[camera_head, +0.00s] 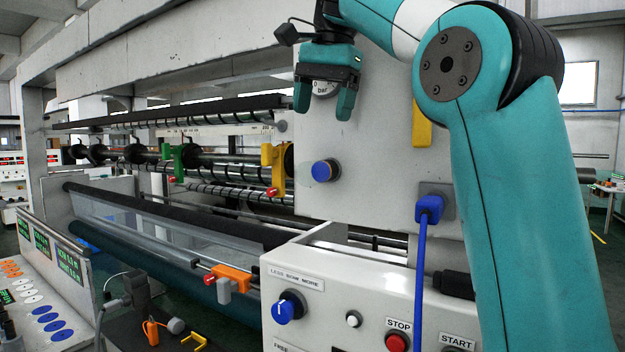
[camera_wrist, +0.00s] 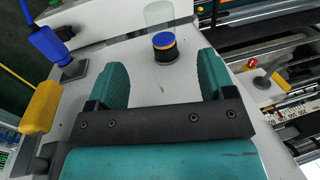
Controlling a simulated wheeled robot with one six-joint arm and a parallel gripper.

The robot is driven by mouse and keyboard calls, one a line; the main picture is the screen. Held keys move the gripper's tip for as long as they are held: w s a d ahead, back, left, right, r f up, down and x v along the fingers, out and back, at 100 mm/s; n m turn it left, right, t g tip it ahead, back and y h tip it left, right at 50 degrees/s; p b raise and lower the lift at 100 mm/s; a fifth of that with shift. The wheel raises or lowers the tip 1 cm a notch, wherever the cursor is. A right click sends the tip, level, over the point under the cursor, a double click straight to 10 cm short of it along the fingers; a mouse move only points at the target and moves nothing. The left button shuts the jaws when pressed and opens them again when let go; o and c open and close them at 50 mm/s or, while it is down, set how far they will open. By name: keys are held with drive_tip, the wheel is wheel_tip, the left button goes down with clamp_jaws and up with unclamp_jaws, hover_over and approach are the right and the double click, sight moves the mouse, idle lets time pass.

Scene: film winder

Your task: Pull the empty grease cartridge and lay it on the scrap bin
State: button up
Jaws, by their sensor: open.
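The likely grease cartridge is a clear cylinder (camera_wrist: 158,16) at a black and blue round fitting (camera_wrist: 164,46), beyond my fingertips in the wrist view. In the head view the blue round fitting (camera_head: 323,171) sits on the grey machine panel, with a faint clear outline at its face. My gripper (camera_head: 323,108) is open and empty, above this fitting in the head view. Its two teal fingers also show in the wrist view (camera_wrist: 163,72), apart from the fitting. I cannot make out a scrap bin in either view.
A gauge (camera_head: 322,89) is partly hidden behind my gripper. A blue plug (camera_head: 429,208) with a hanging cord and a yellow handle (camera_head: 422,125) project from the panel at right. A control box (camera_head: 340,290) with knob and buttons stands below. Rollers (camera_head: 190,215) fill the left.

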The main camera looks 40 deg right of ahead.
sight(302, 170)
drive_tip(key=f+b, duration=0.1)
drive_tip(key=f, duration=0.2)
drive_tip(key=w+f+b, duration=0.1)
drive_tip(key=f+b, duration=0.1)
drive_tip(key=f, duration=0.2)
drive_tip(key=w+f+b, duration=0.1)
drive_tip(key=f, duration=0.3)
drive_tip(key=shift+a+f+b, duration=0.1)
drive_tip(key=shift+a+b, duration=0.2)
drive_tip(key=shift+b, duration=0.05)
drive_tip(key=shift+c, duration=0.2)
drive_tip(key=c, duration=1.1)
drive_tip(key=shift+o, duration=0.2)
drive_tip(key=shift+a, duration=0.15)
drive_tip(key=shift+s+a, duration=0.25)
drive_tip(key=shift+a, duration=0.4)
drive_tip(key=shift+s+a, duration=0.25)
drive_tip(key=shift+a, duration=0.4)
drive_tip(key=shift+s+a, duration=0.3)
drive_tip(key=shift+a, duration=0.6)
